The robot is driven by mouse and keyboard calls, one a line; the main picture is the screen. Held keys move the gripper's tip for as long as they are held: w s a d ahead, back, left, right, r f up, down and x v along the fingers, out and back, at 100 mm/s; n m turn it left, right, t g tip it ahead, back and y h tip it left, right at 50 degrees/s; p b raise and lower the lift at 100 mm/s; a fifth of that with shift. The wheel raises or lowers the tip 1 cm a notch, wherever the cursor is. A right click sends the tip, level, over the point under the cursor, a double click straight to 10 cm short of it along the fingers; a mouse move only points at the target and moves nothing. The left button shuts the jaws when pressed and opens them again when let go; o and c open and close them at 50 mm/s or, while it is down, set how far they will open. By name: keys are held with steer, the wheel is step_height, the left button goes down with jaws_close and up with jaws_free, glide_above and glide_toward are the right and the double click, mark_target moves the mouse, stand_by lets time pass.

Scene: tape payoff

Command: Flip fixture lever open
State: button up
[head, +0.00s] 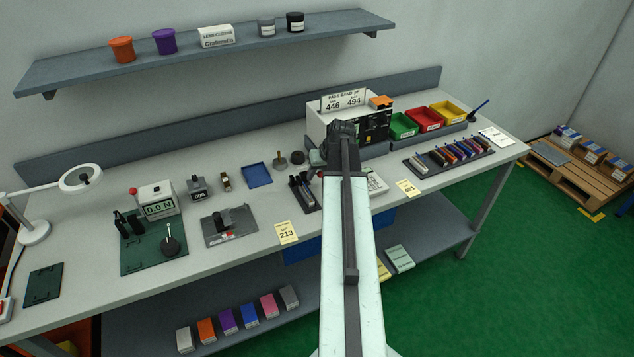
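A dark green base plate (140,262) lies on the left part of the bench. A black upright fixture (128,224) stands on it, and a dark round piece with a thin upright stem (171,245) stands at its right. A force display box (157,201) reading 0.0 N stands behind, with a red ball (133,190) at its upper left. Which part is the fixture lever, and whether it is open, I cannot tell. My arm reaches over the bench's middle, well right of this fixture. Its end is by the white machine; my gripper's fingers cannot be made out.
A grey plate with a black block (232,219) lies right of the fixture. A magnifier lamp (79,180) stands at left. A blue tray (257,174), a white machine (318,124) and coloured bins (423,119) stand farther right. A shelf (200,58) hangs above.

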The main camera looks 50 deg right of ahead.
steer(key=shift+r, duration=0.1)
jaws_close()
steer(key=shift+a, duration=0.1)
stand_by(1.1)
